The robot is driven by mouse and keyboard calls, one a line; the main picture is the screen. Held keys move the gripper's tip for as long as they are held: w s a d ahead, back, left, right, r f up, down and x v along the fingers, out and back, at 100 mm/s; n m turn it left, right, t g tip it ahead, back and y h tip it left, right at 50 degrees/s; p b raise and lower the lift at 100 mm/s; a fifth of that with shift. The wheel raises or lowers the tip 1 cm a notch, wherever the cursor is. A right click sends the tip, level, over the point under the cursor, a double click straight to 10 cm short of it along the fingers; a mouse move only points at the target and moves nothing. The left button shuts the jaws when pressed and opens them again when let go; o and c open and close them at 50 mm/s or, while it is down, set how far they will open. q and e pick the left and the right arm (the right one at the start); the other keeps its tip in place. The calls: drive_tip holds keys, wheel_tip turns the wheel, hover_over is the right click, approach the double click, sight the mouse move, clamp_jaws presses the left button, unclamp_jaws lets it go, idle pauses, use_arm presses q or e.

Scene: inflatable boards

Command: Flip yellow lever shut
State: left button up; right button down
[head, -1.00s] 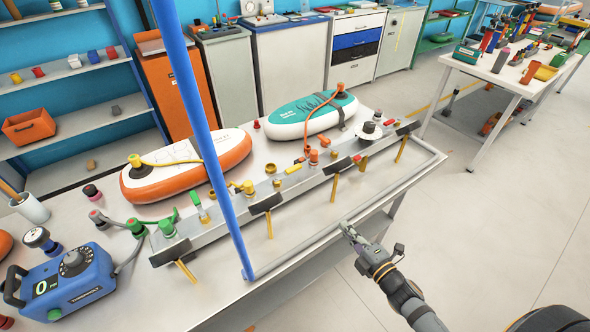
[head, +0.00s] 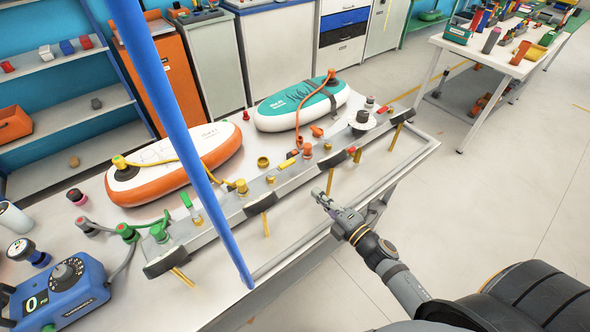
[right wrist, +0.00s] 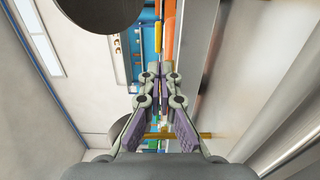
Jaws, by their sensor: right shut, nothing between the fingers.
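A small yellow lever (head: 288,163) lies low along the grey manifold rail (head: 225,211), near its middle, between a brass fitting and an orange one. Whether its valve is open or shut is too small to tell. My right gripper (head: 318,195) is shut and empty, in front of the rail near the table's front edge, apart from the lever. In the right wrist view its fingertips (right wrist: 161,70) meet, and I cannot clearly pick out the lever there. My left gripper is not in view.
A green lever (head: 187,200) and a red lever (head: 351,151) share the rail. Brass pegs (head: 265,224) stick out from its front. An orange board (head: 175,165) and a teal board (head: 303,104) lie behind. A blue pump (head: 66,290) stands left. A blue pole (head: 180,110) crosses the view.

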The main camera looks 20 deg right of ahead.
sight(292, 164)
drive_tip(key=p+x, duration=0.3)
drive_tip(key=x, duration=0.7)
drive_tip(key=shift+w, duration=0.1)
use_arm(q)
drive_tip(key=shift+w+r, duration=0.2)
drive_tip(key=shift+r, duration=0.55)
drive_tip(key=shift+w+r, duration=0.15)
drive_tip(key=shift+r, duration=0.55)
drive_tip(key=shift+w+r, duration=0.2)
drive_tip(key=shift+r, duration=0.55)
use_arm(e)
drive_tip(key=shift+w+a, duration=0.25)
drive_tip(key=shift+w, duration=0.25)
drive_tip(key=shift+w, duration=0.4)
drive_tip(key=shift+w+f, duration=0.1)
drive_tip(key=shift+w, duration=1.1)
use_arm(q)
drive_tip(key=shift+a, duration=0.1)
use_arm(e)
drive_tip(key=shift+s, duration=0.1)
